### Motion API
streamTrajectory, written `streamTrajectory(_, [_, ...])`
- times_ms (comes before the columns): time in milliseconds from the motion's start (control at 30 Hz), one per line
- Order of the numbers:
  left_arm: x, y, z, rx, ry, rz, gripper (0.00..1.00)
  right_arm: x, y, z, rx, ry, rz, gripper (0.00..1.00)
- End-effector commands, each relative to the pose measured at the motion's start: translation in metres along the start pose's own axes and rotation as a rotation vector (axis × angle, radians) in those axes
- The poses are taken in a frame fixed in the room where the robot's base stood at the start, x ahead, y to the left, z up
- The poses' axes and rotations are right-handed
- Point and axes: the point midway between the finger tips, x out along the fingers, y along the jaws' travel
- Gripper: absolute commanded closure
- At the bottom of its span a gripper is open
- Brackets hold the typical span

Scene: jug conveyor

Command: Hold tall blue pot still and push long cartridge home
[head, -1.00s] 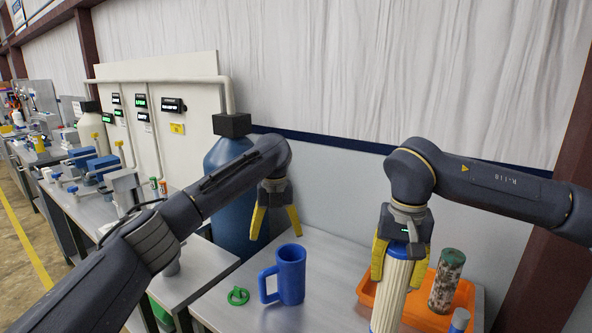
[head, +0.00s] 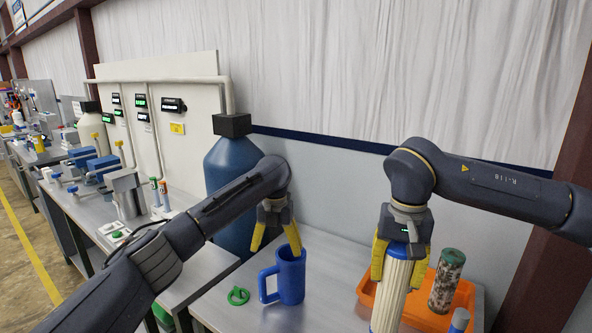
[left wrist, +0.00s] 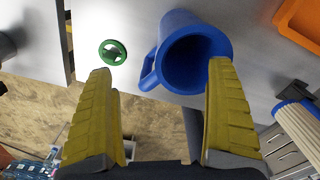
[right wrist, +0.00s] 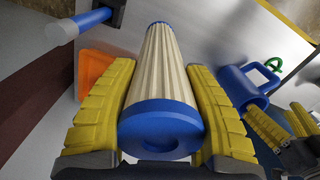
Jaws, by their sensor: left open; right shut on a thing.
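The tall blue pot (head: 291,276), a mug-like jug with a side handle, stands upright on the grey table. In the left wrist view the pot (left wrist: 197,48) shows its open, empty-looking mouth. My left gripper (head: 274,249) is open just above and behind the pot's rim, with the pot beyond its fingertips in the wrist view. The long cartridge (head: 391,290) is white and pleated with blue end caps. My right gripper (head: 401,275) is shut on its upper end and holds it upright, right of the pot. The cartridge (right wrist: 160,80) fills the middle of the right wrist view.
A green ring-shaped cap (head: 238,295) lies left of the pot. An orange tray (head: 368,289) at the right holds a dirty, speckled cartridge (head: 446,281). A large blue tank (head: 226,165) stands behind.

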Motion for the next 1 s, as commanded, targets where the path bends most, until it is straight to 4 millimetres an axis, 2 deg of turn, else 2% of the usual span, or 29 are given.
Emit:
streamTrajectory(400, [0.048, 0.000, -0.001, -0.001, 0.003, 0.000, 0.11, 0.000, 0.000, 0.000, 0.000, 0.000, 0.000, 0.99])
streamTrajectory(700, [0.064, 0.000, 0.000, 0.000, 0.001, 0.000, 0.11, 0.000, 0.000, 0.000, 0.000, 0.000, 0.000, 0.99])
streamTrajectory(1000, [0.066, 0.000, 0.000, 0.000, 0.000, 0.000, 0.11, 0.000, 0.000, 0.000, 0.000, 0.000, 0.000, 0.99])
